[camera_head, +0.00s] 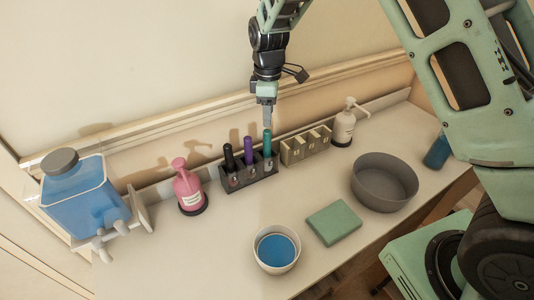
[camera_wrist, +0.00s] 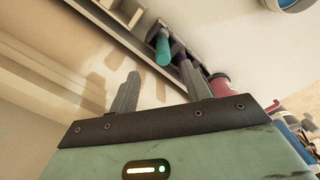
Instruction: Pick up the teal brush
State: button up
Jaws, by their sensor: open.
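The teal brush (camera_head: 267,143) stands upright in the right end of a dark holder (camera_head: 262,172), beside a purple brush (camera_head: 249,150) and a black brush (camera_head: 229,156). My gripper (camera_head: 268,118) is just above the teal brush's top in the head view, pointing down. In the wrist view my gripper (camera_wrist: 161,85) has its two fingers spread with nothing between them. The teal brush (camera_wrist: 163,48) shows there beyond the fingers, between their lines, with the purple brush (camera_wrist: 184,68) close to the right finger. I cannot tell the exact gap between fingertips and brush.
A beige slotted block (camera_head: 305,146) is right of the holder, then a white pump bottle (camera_head: 343,127). A pink bottle (camera_head: 187,188) and blue tank (camera_head: 85,198) stand left. A grey bowl (camera_head: 384,182), green block (camera_head: 334,222) and white cup (camera_head: 277,249) are in front. The wall is close behind.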

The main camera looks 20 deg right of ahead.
aim_at(267, 140)
notch_tip(267, 140, down, 5)
jog(key=shift+r+p, duration=0.2)
jog(key=shift+p, duration=0.15)
jog(key=shift+s+a+f+p, duration=0.1)
jog(key=shift+f+p, duration=0.35)
jog(key=shift+f, duration=0.9)
jog(key=shift+s+a+f+p, duration=0.1)
jog(key=shift+f+p, duration=0.3)
jog(key=shift+f, duration=0.95)
jog(key=c, duration=1)
